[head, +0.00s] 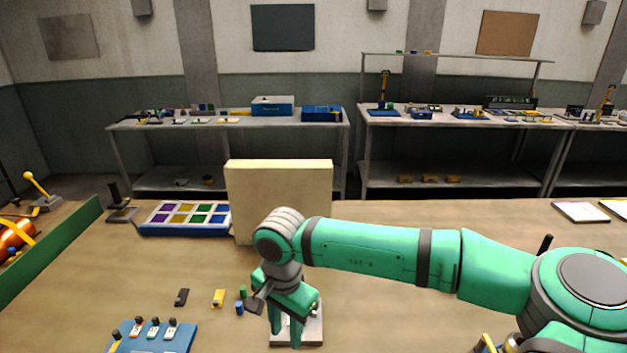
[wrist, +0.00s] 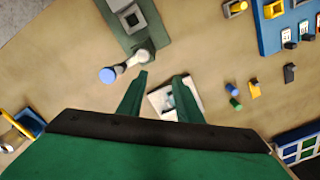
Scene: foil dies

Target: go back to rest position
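My gripper (head: 284,336) points down over the workbench (head: 400,320), above a small pale plate (head: 312,332). In the wrist view its two green fingers (wrist: 162,77) stand apart with nothing held between them. The pale plate (wrist: 157,99) shows past and between the fingers, with a grey piece on it partly hidden by a finger. I cannot tell how high the fingertips are above it. My green arm reaches in from the right of the head view.
Small blue (head: 239,307), green (head: 243,291), yellow (head: 218,298) and black (head: 182,297) pieces lie left of the gripper. A blue rack (head: 190,341), a coloured tray (head: 180,232) and an upright beige panel (head: 279,185) stand nearby. A blue-knobbed lever (wrist: 107,75) is close to the fingers.

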